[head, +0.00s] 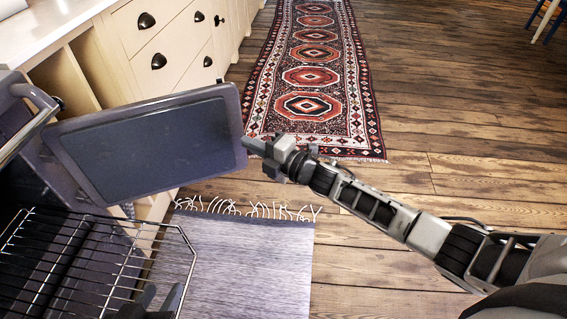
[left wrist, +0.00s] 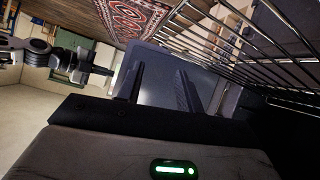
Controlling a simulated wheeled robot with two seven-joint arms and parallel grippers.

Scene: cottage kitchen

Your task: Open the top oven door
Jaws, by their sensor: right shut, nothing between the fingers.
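The oven door (head: 150,140) is a dark panel standing well open, its inner face towards me in the head view. It also shows behind my left fingers in the left wrist view (left wrist: 160,75). My right gripper (head: 250,146) is shut and empty at the door's right edge; I cannot tell whether it touches. It shows at the left of the left wrist view (left wrist: 102,70). My left gripper (head: 160,300) is low by the wire rack, partly cut off by the frame. Its two fingers are spread with nothing between them in the left wrist view (left wrist: 160,90).
A wire rack (head: 95,262) sticks out at the lower left and also shows in the left wrist view (left wrist: 235,50). A metal bar (head: 30,125) is at the left edge. Cream drawers (head: 160,35) stand behind the door. A grey rug (head: 235,265) and patterned runner (head: 312,75) lie on open wooden floor.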

